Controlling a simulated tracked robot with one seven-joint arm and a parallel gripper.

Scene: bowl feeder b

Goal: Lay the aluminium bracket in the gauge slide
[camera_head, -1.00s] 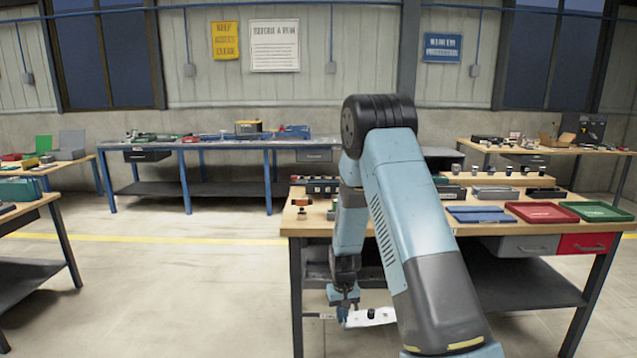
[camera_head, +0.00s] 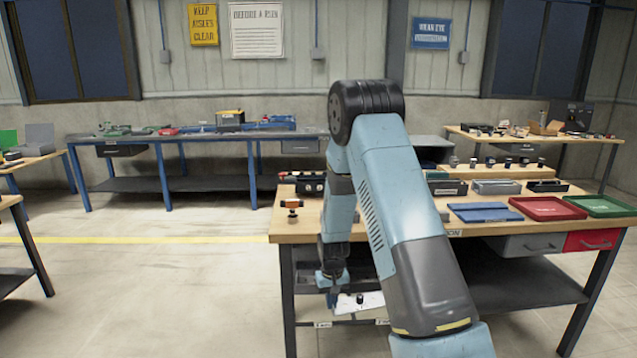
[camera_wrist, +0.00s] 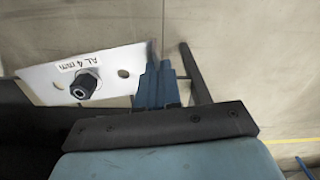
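The aluminium bracket is a pale flat plate (camera_head: 362,302) hanging in front of the workbench at its left end, below the top. In the wrist view the bracket (camera_wrist: 115,75) shows the label "AL 4 mm", a dark round knob and holes. My gripper (camera_head: 333,284) is at the bracket's left end in the head view. In the wrist view the blue fingers of my gripper (camera_wrist: 158,84) are closed at the bracket's edge, and it appears held between them. I cannot make out which item on the bench is the gauge slide; my arm hides part of the top.
The wooden workbench (camera_head: 400,217) holds blue (camera_head: 485,212), red (camera_head: 547,208) and green (camera_head: 600,206) trays at right, with small bins behind. A small orange-topped item (camera_head: 291,204) stands near its left end. Open floor (camera_head: 150,290) lies to the left.

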